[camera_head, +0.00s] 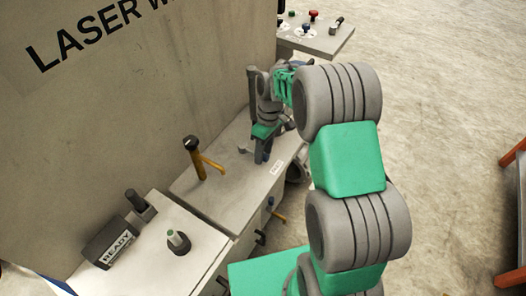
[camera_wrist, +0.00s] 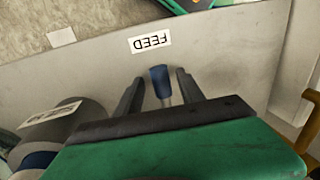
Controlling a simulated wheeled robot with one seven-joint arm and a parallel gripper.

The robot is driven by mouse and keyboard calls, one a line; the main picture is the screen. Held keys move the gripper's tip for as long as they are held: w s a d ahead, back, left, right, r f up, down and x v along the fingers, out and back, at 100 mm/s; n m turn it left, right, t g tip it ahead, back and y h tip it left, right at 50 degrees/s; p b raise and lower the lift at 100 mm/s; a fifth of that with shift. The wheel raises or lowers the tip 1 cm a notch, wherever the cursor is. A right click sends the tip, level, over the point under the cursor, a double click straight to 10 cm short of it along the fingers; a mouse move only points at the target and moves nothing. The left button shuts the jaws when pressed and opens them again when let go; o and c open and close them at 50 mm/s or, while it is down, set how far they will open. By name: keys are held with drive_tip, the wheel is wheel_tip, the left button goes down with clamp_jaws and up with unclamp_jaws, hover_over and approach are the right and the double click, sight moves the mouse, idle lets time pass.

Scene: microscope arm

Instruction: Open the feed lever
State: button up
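The feed lever (camera_wrist: 160,82) shows in the wrist view as a short grey rod with a blue tip. The white FEED label (camera_wrist: 150,42) is just beyond it, upside down in this view. My gripper (camera_wrist: 158,76) is open, with one dark finger on each side of the lever and a visible gap on both sides. I cannot tell how deep the lever reaches between the fingers. In the head view my gripper (camera_head: 262,152) points down at the right part of the grey bench top, next to the small label (camera_head: 277,167). The lever is largely hidden there.
A yellow lever with a black knob (camera_head: 192,144) stands left of my gripper on the bench top (camera_head: 232,190). A READY box (camera_head: 110,245) and a green-topped knob (camera_head: 178,241) are nearer. The LASER panel (camera_head: 150,80) rises behind. Open floor lies to the right.

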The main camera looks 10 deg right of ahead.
wheel_tip(320, 180, up, 8)
drive_tip(key=w+d, duration=0.1)
drive_tip(key=shift+f, duration=0.15)
idle(0.5)
